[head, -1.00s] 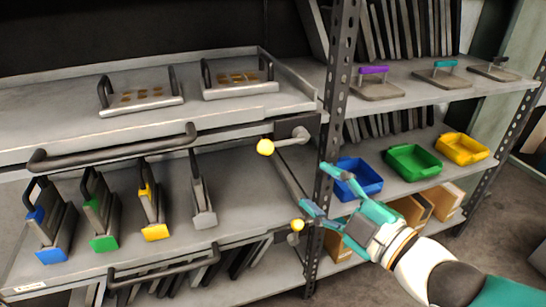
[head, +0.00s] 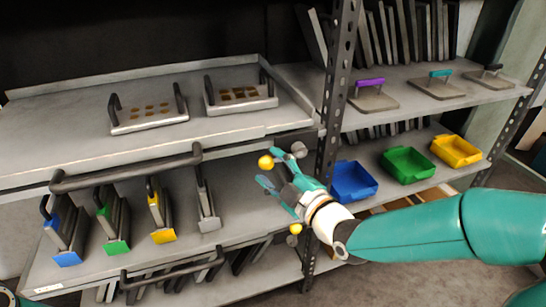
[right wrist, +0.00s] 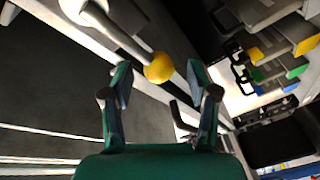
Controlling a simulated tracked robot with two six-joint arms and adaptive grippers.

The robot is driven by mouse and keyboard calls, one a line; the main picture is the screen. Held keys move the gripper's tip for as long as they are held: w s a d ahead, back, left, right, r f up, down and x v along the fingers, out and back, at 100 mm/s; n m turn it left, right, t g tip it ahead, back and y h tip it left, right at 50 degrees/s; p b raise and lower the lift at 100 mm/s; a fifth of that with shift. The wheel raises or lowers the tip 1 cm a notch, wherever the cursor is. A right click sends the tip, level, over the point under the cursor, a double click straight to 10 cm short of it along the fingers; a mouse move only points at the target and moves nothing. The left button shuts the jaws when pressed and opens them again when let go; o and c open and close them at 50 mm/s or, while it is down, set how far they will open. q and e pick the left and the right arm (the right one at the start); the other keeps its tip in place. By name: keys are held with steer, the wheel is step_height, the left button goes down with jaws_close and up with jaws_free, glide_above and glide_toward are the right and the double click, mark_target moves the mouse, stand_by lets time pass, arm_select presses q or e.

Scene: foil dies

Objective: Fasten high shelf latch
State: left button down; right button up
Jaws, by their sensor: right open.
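The high shelf latch is a grey lever with a round yellow knob (head: 266,162). It sits by the upper shelf's right front corner, beside the perforated post, with its grey pivot (head: 299,150) to the knob's right. My right gripper (head: 269,168) is open at the knob. In the right wrist view the knob (right wrist: 159,68) lies between the two fingertips (right wrist: 160,72), with a gap on each side, and the lever runs up and left from it. A lower latch's yellow knob (head: 295,228) shows below my right wrist. My left gripper is not in view.
The perforated post (head: 337,95) stands just right of the latch. A dark pull handle (head: 125,170) runs along the upper shelf's front. Foil dies stand on the shelves, and blue (head: 352,181), green (head: 408,165) and yellow (head: 456,151) bins sit right of the post.

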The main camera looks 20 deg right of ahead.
steer(key=shift+x, duration=1.35)
steer(key=shift+c, duration=0.3)
jaws_close()
